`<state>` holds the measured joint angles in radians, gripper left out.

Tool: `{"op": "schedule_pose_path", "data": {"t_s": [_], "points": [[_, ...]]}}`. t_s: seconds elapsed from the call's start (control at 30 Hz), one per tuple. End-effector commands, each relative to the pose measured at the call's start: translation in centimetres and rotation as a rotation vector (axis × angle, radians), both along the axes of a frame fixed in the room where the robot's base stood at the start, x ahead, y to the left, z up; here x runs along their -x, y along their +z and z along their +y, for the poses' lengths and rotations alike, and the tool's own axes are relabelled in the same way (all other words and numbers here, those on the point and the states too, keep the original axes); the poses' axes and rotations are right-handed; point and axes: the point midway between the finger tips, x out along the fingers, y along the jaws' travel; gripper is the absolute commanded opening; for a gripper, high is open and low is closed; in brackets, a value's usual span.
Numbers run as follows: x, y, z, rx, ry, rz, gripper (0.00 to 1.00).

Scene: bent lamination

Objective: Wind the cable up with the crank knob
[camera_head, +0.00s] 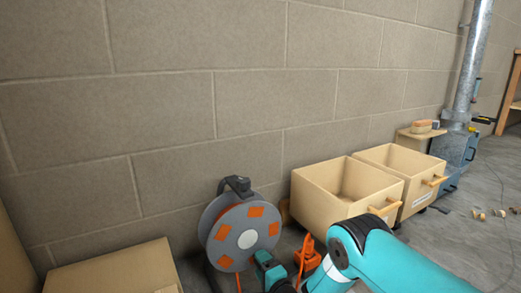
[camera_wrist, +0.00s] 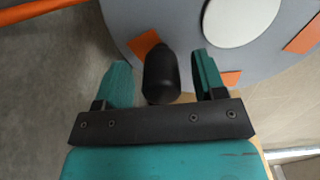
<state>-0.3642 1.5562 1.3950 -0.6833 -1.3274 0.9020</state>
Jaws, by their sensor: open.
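The cable reel (camera_head: 240,237) stands on the floor against the block wall, a grey disc with orange patches, a white hub and a black top handle. Its grey face (camera_wrist: 182,20) fills the top of the wrist view. The black crank knob (camera_wrist: 160,75) sticks out from the face between the two teal fingers of my gripper (camera_wrist: 160,82). The fingers are open, with a gap on each side of the knob. The orange cable (camera_wrist: 40,10) shows at the upper left of the wrist view. In the head view my arm hides the knob.
An orange plug or socket piece (camera_head: 308,257) is on the floor right of the reel. Two wooden bins (camera_head: 335,208) stand further right by the wall. A cardboard box (camera_head: 115,270) is at the lower left.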

Motion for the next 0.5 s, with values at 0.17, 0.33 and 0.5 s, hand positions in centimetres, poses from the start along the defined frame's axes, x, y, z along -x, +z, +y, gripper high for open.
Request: {"op": "schedule_pose_path", "data": {"t_s": [0.17, 0.33, 0.5], "points": [[0.4, 0.4, -0.2, 0.000, 0.001, 0.004, 0.64], [1.4, 0.8, -0.8, 0.000, 0.000, 0.004, 0.64], [2.3, 1.2, -1.3, 0.000, -0.001, 0.002, 0.64]]}}
